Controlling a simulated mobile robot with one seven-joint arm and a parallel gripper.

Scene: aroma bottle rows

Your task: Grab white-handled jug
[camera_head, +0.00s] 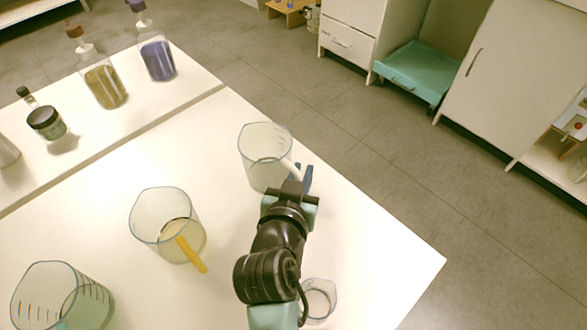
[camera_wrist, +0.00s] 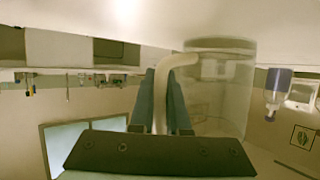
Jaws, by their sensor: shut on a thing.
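The clear jug with the white handle (camera_head: 264,150) stands on the white table at its far side in the head view. It also shows in the wrist view (camera_wrist: 222,90), with its pale handle (camera_wrist: 161,88) between the two fingers. My gripper (camera_head: 297,178) reaches the jug from the near right side; in the wrist view my gripper (camera_wrist: 160,105) is shut on the handle. My gripper partly hides the handle in the head view. Whether the jug's base touches the table is hard to tell.
A jug with a yellow handle (camera_head: 165,222) stands to the left. Several bottles, including a purple one (camera_head: 158,58), stand on the raised shelf (camera_head: 190,95). The table's right side (camera_head: 385,262) is clear.

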